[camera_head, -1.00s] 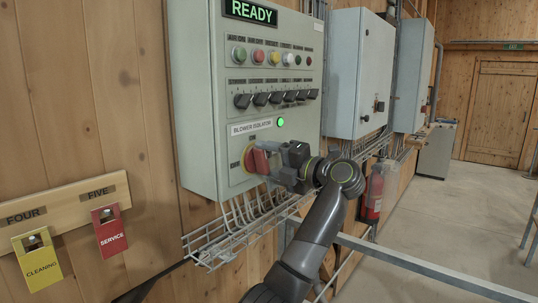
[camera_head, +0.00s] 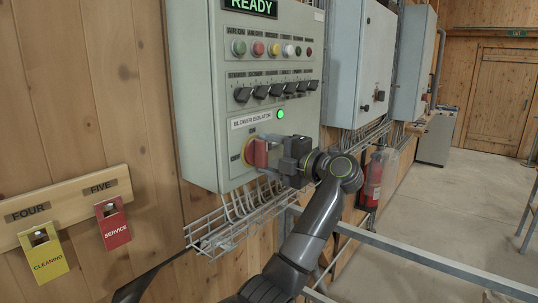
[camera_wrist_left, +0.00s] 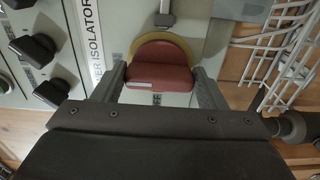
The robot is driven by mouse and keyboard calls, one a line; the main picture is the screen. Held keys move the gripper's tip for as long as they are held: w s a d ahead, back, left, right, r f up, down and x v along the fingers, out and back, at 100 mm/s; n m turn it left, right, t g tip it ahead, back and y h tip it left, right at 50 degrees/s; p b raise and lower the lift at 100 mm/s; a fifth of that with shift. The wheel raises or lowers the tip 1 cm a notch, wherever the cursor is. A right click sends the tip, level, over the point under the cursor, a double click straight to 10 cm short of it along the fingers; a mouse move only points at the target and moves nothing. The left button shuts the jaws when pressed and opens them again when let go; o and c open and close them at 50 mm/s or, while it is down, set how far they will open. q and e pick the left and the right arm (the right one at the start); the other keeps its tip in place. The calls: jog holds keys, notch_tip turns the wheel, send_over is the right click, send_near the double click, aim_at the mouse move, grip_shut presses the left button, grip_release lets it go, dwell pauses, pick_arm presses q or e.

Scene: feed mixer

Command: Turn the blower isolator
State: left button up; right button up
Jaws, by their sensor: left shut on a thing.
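The blower isolator (camera_head: 258,153) is a red rotary handle on a yellow disc at the bottom of the grey panel, under the BLOWER ISOLATOR label. My left gripper (camera_head: 271,157) reaches it from the right and is shut on the red handle. In the left wrist view the red handle (camera_wrist_left: 160,72) lies between my two fingers, with the yellow disc (camera_wrist_left: 183,43) behind it. My gripper hides part of the disc and its markings in the head view. My right gripper is not in view.
A green lamp (camera_head: 280,113) is lit above the isolator. Rows of black knobs (camera_head: 261,92) and coloured buttons sit higher up. A wire cable tray (camera_head: 214,237) runs below the panel. Yellow (camera_head: 46,257) and red (camera_head: 113,226) tags hang at left. A metal rail (camera_head: 420,258) crosses the lower right.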

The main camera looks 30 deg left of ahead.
pick_arm(q)
jog(key=o, duration=1)
jog(key=shift+d+f, duration=0.1)
jog(key=shift+d, duration=0.15)
jog(key=d+b, duration=0.2)
jog(key=d, duration=0.3)
jog(key=s+d+b, duration=0.1)
jog(key=d+b, duration=0.2)
jog(key=d, duration=0.3)
jog(key=d+b, duration=0.3)
jog(key=d, duration=0.3)
jog(key=shift+s, duration=0.15)
